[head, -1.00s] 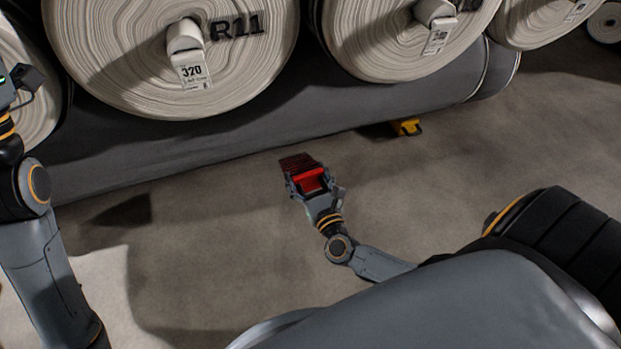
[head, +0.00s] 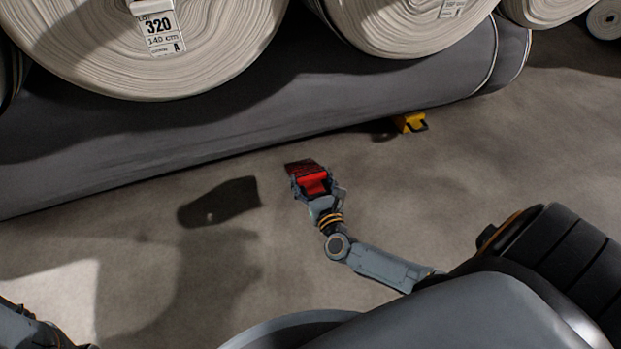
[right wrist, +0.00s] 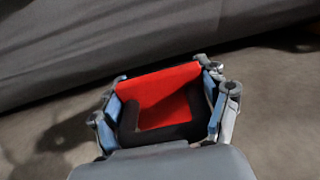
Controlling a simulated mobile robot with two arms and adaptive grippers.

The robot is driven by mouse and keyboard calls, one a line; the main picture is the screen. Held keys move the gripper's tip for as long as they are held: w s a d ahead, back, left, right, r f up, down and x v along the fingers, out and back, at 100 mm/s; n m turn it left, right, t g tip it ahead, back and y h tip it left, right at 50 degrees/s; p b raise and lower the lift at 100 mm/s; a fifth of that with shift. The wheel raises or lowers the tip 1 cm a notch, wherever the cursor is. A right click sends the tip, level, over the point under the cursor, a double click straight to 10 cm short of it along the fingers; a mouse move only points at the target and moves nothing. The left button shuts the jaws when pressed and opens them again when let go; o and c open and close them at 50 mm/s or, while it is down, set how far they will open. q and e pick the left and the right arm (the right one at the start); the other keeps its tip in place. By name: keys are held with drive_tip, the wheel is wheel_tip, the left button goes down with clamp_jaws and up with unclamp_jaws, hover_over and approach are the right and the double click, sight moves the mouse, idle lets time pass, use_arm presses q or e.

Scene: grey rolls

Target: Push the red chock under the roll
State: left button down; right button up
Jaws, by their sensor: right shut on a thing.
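The red chock (head: 314,184) is in my right gripper (head: 311,187), low over the floor. Its dark ridged front points toward the long grey roll (head: 250,114) at the bottom of the stack. Bare floor shows between the chock and that roll. In the right wrist view the chock (right wrist: 160,98) sits between the two blue-padded fingers of my right gripper (right wrist: 162,110), which are shut on its sides. The grey roll (right wrist: 120,40) crosses the top of that view. At the lower left of the head view only part of my left arm shows; its gripper is out of view.
A yellow chock (head: 410,122) stands at the foot of the grey roll, to the right. Large pale rolls (head: 150,60) lie on top, one with a label reading 320. The floor (head: 480,160) around my right gripper is clear.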

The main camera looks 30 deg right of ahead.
sight(311, 191)
drive_tip(key=shift+s, duration=0.1)
wheel_tip(311, 191, down, 6)
drive_tip(key=b, duration=0.5)
drive_tip(key=shift+r, duration=0.25)
drive_tip(key=shift+w+f, duration=0.2)
drive_tip(key=shift+x, duration=6.35)
drive_tip(key=shift+a, duration=0.1)
drive_tip(key=shift+f, duration=0.45)
